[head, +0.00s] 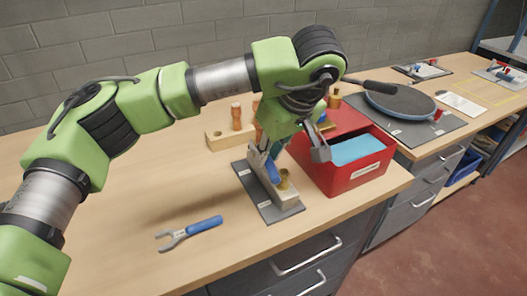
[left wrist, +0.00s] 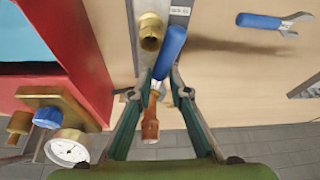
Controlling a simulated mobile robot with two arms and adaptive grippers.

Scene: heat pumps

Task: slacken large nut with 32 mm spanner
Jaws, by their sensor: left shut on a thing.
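My left gripper (head: 266,152) reaches down over a grey mat (head: 254,207) on the bench. In the left wrist view the gripper (left wrist: 163,82) is shut on a blue-handled spanner (left wrist: 170,48). Its blue handle (head: 271,170) also shows in the head view; its jaw is mostly hidden by the fingers. A brass fitting (head: 284,180), also in the left wrist view (left wrist: 151,32), stands on the mat's block close beside the handle. I cannot tell whether they touch. Another blue-handled spanner (head: 190,233), also in the left wrist view (left wrist: 272,21), lies on the bench. I cannot read either spanner's size. My right gripper is out of view.
A red box (head: 345,180) with a blue inside stands close right of the mat. A wooden block (head: 218,139) with copper-coloured parts is behind. A pressure gauge (left wrist: 68,148) shows beside the box. The bench's left front is clear around the loose spanner.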

